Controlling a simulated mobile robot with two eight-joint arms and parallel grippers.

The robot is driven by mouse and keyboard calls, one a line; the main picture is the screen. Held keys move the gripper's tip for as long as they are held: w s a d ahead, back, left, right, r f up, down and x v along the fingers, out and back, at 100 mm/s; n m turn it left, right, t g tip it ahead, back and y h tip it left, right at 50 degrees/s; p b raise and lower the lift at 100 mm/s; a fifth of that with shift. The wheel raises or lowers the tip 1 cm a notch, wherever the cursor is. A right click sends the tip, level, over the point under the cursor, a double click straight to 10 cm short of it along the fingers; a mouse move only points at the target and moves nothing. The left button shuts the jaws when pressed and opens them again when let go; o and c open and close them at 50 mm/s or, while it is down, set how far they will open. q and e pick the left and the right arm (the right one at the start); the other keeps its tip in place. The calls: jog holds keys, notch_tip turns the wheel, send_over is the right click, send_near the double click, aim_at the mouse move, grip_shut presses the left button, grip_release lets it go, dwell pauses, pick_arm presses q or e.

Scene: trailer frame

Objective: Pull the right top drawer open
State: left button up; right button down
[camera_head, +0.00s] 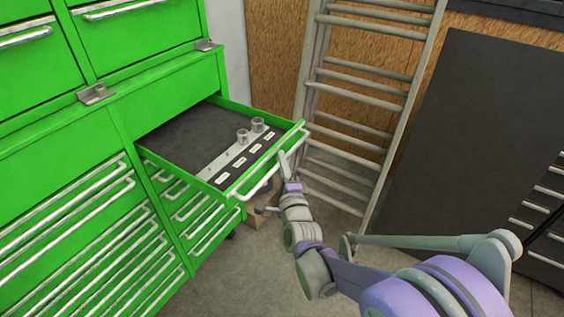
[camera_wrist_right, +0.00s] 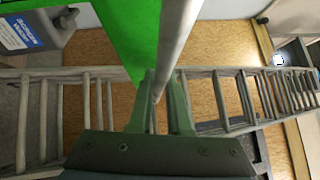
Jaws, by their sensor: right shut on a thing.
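The right top drawer (camera_head: 183,137) of the green cabinet stands open, pulled well out in the head view. Its dark bottom shows, with a grey strip and two small metal cylinders near its front. The silver bar handle (camera_head: 262,175) runs along the drawer front. My right gripper (camera_head: 287,172) is at the handle near its right part. In the right wrist view the handle bar (camera_wrist_right: 177,45) passes between the two fingers (camera_wrist_right: 162,95), which are shut on it. The green drawer front (camera_wrist_right: 133,35) lies just beside the bar. My left gripper is not in view.
Other closed green drawers (camera_head: 85,235) with silver handles fill the cabinet below and to the left. A ladder (camera_head: 365,85) leans on the wall behind the open drawer. A dark panel (camera_head: 465,130) stands at the right. Grey floor shows in front.

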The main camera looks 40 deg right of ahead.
jog(key=c, duration=1.2)
grip_release()
jog(key=shift+o, duration=0.2)
jog(key=v, duration=1)
jog(key=shift+s+a, duration=0.2)
jog(key=shift+s, duration=0.15)
jog(key=shift+f, duration=0.1)
